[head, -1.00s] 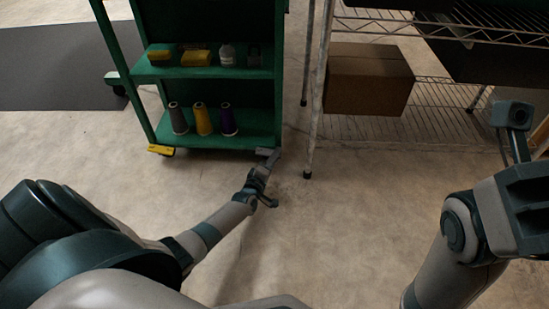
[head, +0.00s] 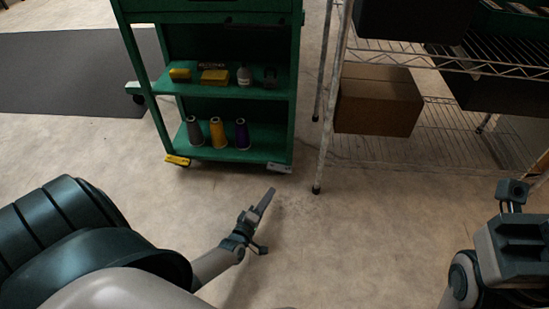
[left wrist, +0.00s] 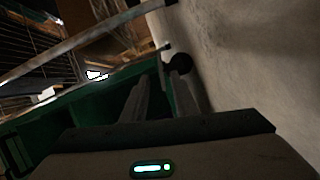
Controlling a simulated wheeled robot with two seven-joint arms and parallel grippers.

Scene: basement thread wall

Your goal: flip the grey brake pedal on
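The green cart (head: 222,150) stands ahead of me on the floor. Its grey brake pedal (head: 280,168) sticks out at the cart's lower right front corner, above a caster. I cannot tell its tilt. My left gripper (head: 267,200) is low over the floor in front of the pedal, its fingertips slightly nearer to me and apart from it. In the left wrist view the two fingers (left wrist: 162,90) stand apart with nothing held between them, pointing towards a dark caster wheel (left wrist: 181,64). My right arm is at the right edge; its fingers cannot be made out.
A yellow pedal (head: 177,161) is at the cart's lower left corner. Thread cones (head: 217,132) and small items stand on its shelves. A wire rack (head: 455,62) with a cardboard box (head: 378,104) is to the right, its leg (head: 322,165) near the gripper. The floor in front is clear.

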